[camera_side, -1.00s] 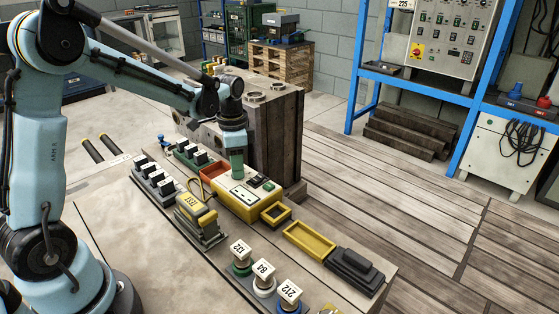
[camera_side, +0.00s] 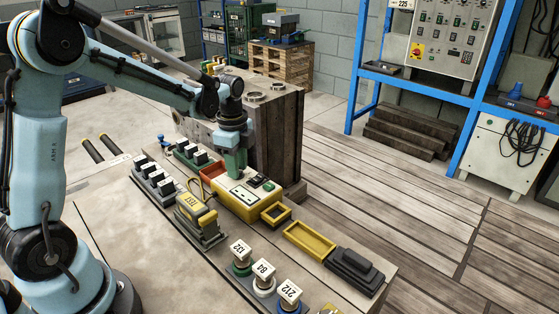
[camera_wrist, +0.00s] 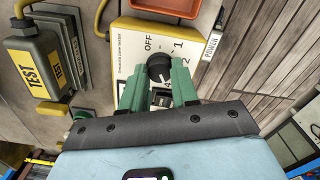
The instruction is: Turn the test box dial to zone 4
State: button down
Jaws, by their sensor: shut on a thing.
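The test box (camera_side: 236,203) is a yellow case with a pale face on the bench. In the wrist view its pale face (camera_wrist: 133,48) shows OFF, 1 and 2 around a black dial (camera_wrist: 158,66). My gripper (camera_wrist: 157,80) has its green fingers on either side of the dial, shut on it. In the side view my gripper (camera_side: 236,170) points down onto the far end of the box, hiding the dial. A pale mark shows low on the dial, near what looks like a 4. The fingers partly cover the lower labels, so I cannot tell the exact setting.
A yellow-grey TEST plug (camera_wrist: 37,67) with a yellow cable stands left of the box. A red tray (camera_side: 207,170) lies close behind it. A yellow tray (camera_side: 309,241), a black block (camera_side: 355,270) and numbered tags (camera_side: 264,272) stand nearer the front. A tall block stack (camera_side: 275,135) rises behind.

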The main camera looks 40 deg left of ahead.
dwell(0.4)
jog(key=c, duration=0.8)
grip_release()
jog(key=shift+c, duration=0.2)
notch_tip(320, 180, up, 12)
jog(key=shift+r, duration=0.1)
